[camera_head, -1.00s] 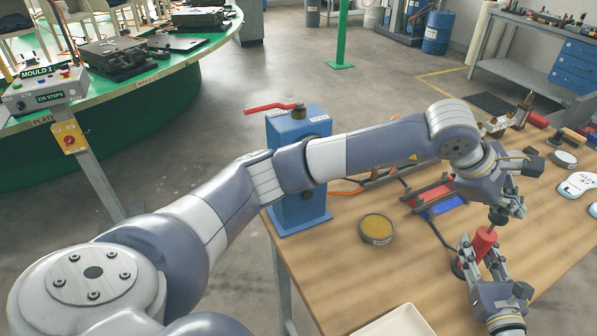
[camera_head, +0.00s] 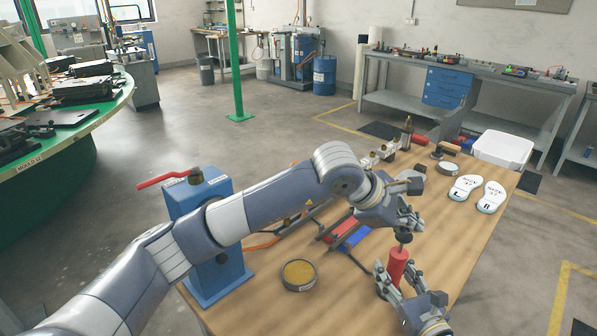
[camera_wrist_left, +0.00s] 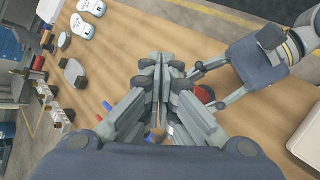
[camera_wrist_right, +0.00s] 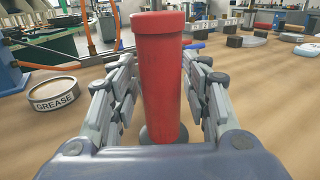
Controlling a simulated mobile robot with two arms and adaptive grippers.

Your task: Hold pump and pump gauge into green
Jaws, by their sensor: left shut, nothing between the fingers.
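The red pump (camera_head: 397,266) stands upright on the wooden bench, with a black knob (camera_head: 403,235) on top. My right gripper (camera_head: 396,281) has its fingers on both sides of the red body; in the right wrist view the pump (camera_wrist_right: 160,75) fills the space between them. My left gripper (camera_head: 408,222) is shut and empty, right at the black knob from above. In the left wrist view its fingers (camera_wrist_left: 158,75) are together, and only a bit of the red pump (camera_wrist_left: 204,94) shows beside them. I cannot make out the gauge or its green zone.
A grease tin (camera_head: 299,275) and a blue press with a red lever (camera_head: 208,286) stand left of the pump. A red and blue rack (camera_head: 347,235) lies behind it. White insoles (camera_head: 490,196) and a white bin (camera_head: 503,150) are at the far right.

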